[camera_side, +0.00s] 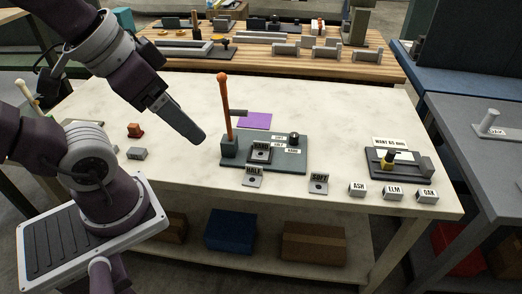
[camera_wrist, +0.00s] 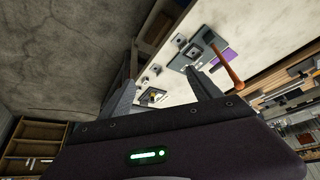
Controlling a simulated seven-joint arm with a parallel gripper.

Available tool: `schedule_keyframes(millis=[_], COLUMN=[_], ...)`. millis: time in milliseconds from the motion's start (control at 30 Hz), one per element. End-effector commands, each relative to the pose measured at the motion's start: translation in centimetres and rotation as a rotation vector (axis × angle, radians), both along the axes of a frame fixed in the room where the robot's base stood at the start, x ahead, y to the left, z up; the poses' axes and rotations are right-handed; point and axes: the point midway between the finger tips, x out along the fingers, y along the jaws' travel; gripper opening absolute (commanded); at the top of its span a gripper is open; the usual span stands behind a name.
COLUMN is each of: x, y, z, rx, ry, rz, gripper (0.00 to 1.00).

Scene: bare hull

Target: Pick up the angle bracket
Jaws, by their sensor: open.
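My gripper (camera_wrist: 162,76) is open and empty; its two fingers are apart in the wrist view. In the side view my gripper (camera_side: 192,133) hangs above the pale table, left of the orange-handled fixture. I cannot tell which is the angle bracket of the task.
The dark fixture base (camera_side: 290,163) carries a tall orange handle (camera_side: 226,100). A purple sheet (camera_side: 255,121) lies behind it. Blocks marked ASH (camera_side: 357,188), ELM (camera_side: 393,193) and OAK (camera_side: 428,195) line the front right. A grey block (camera_side: 137,153) is at left.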

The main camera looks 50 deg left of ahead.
Motion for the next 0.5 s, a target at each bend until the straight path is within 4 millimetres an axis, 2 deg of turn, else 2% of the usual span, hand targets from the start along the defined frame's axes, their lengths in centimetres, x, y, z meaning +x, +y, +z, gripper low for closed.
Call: schedule_keyframes(millis=[100, 167, 200, 333, 400, 500], x=[0.1, 0.2, 0.2, 2.6, 4.5, 7.6], y=[0.0, 0.0, 0.0, 5.1, 7.6, 10.2], z=[1.3, 3.5, 5.2, 3.0, 2.7, 2.7], rx=[0.0, 0.0, 0.0, 0.422, 0.641, 0.931], ry=[-0.005, -0.009, -0.01, 0.151, 0.232, 0.35], rz=[0.0, 0.0, 0.0, -0.329, -0.521, -0.794], gripper=[0.73, 0.73, 0.73, 0.73, 0.73, 0.73])
